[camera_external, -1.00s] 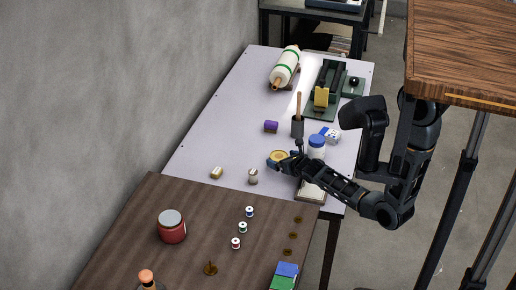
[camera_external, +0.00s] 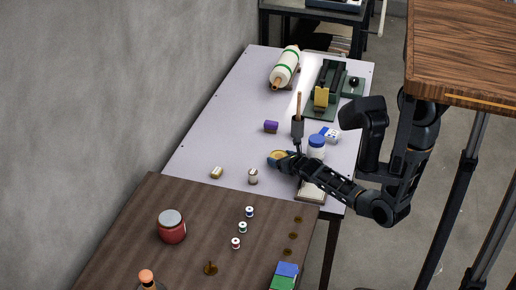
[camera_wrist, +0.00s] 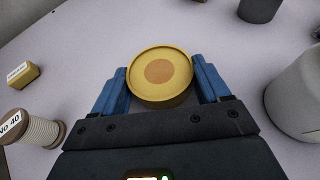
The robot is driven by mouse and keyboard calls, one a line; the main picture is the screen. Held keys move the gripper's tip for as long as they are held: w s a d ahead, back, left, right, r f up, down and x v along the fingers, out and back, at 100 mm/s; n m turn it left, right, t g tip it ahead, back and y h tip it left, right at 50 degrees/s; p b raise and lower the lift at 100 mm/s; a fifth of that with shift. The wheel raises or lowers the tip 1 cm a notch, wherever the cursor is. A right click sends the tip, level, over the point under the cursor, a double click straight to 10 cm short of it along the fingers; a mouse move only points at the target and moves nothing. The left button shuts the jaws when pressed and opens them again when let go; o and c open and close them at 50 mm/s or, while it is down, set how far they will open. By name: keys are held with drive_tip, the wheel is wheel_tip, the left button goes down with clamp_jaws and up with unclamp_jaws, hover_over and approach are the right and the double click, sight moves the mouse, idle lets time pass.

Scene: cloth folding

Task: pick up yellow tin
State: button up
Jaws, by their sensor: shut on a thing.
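The yellow tin (camera_wrist: 160,78) is a round, shallow tin with a tan disc on its lid. In the wrist view it sits between the two blue fingers of my gripper (camera_wrist: 162,88), which is shut on its sides. In the external view the tin (camera_external: 278,155) shows at my gripper (camera_external: 281,160), over the near part of the pale table. The fingers partly hide it there. I cannot tell whether it touches the table.
A white jar with a blue lid (camera_external: 316,146) stands close right of my gripper. A thread spool (camera_external: 253,177) and a small tan block (camera_external: 216,173) lie left and nearer. A dark cup with a stick (camera_external: 297,127) stands behind. The table's left side is mostly clear.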

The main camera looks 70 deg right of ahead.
drive_tip(key=shift+c, duration=0.9)
drive_tip(key=shift+r, duration=0.1)
